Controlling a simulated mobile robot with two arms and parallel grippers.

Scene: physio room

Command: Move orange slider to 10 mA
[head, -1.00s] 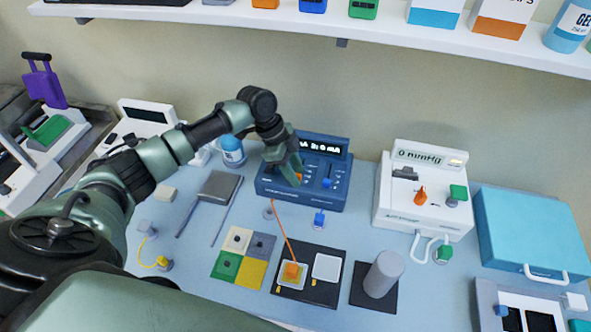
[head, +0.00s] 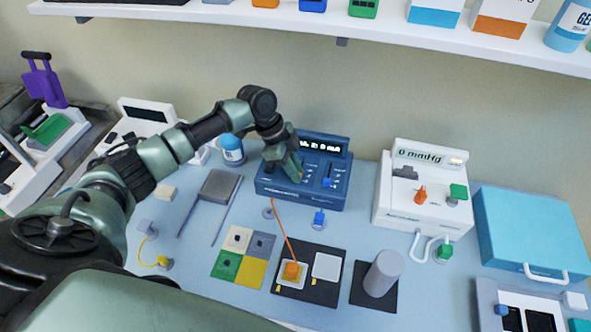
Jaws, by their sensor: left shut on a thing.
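The blue stimulator box (head: 325,200) stands at the back middle of the table, with a lit display (head: 328,146) on top. Its text is partly covered by my arm and too small to read surely; it seems to end in mA. My left gripper (head: 292,172) is over the left half of its front panel, shut on the orange slider, which it almost wholly hides. A blue slider (head: 327,182) sits to the right on the same panel, apart from the gripper. My right gripper is out of view.
An orange lead runs from near the box to an orange plug (head: 291,269) on a black mat (head: 322,291). A blue plug (head: 319,217) stands before the box. A white mmHg device (head: 420,208) is right of it. A shelf (head: 420,38) hangs above.

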